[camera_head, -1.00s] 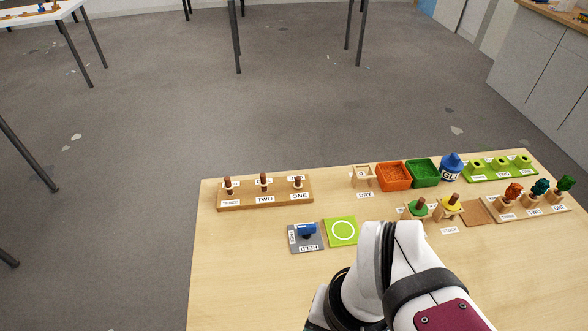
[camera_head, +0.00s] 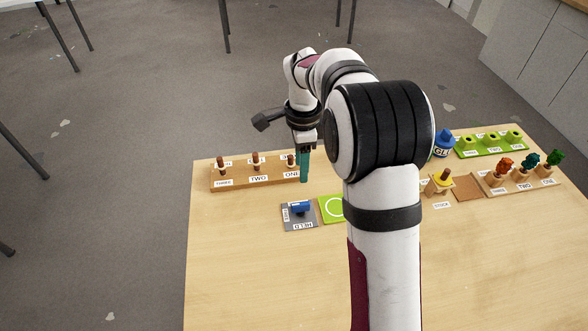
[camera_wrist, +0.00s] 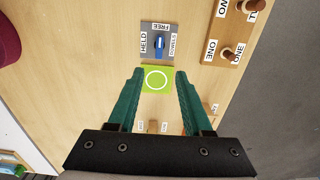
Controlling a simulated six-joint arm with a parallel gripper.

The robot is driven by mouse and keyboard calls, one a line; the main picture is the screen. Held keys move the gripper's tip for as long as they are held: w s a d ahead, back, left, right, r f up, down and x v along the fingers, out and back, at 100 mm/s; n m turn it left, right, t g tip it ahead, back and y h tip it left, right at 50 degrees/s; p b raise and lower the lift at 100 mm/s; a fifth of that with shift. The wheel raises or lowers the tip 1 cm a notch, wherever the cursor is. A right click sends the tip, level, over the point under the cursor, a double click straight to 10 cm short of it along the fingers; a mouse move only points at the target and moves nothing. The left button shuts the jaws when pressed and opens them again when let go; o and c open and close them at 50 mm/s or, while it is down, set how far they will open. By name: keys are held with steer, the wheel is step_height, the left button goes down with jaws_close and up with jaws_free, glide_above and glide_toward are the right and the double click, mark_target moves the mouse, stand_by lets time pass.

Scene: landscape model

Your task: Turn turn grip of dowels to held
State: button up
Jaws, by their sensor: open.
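The turn grip is a blue handle (camera_head: 301,208) on a grey plate (camera_head: 288,223) lying on the table. In the wrist view the blue grip (camera_wrist: 159,44) sits on its plate, with labels reading HELD at the left, FREE at the top and DOWELS at the right. The grip's long side points toward FREE there. My gripper (camera_head: 304,180) hangs above the table near the dowel block, its teal fingers pointing down. In the wrist view my gripper (camera_wrist: 156,72) is open and empty. Its fingers flank the green square, and the grip lies beyond their tips.
A wooden block (camera_head: 235,184) with several brown dowels stands left of my gripper. A green square (camera_head: 329,209) with a white ring lies beside the plate. Blue glue bottle (camera_head: 443,144), green holder (camera_head: 490,142) and coloured trees (camera_head: 526,165) stand right. The front table is clear.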

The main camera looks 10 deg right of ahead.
mark_target(301, 204)
step_height(301, 204, down, 14)
steer(key=shift+f, duration=0.2)
jaws_close()
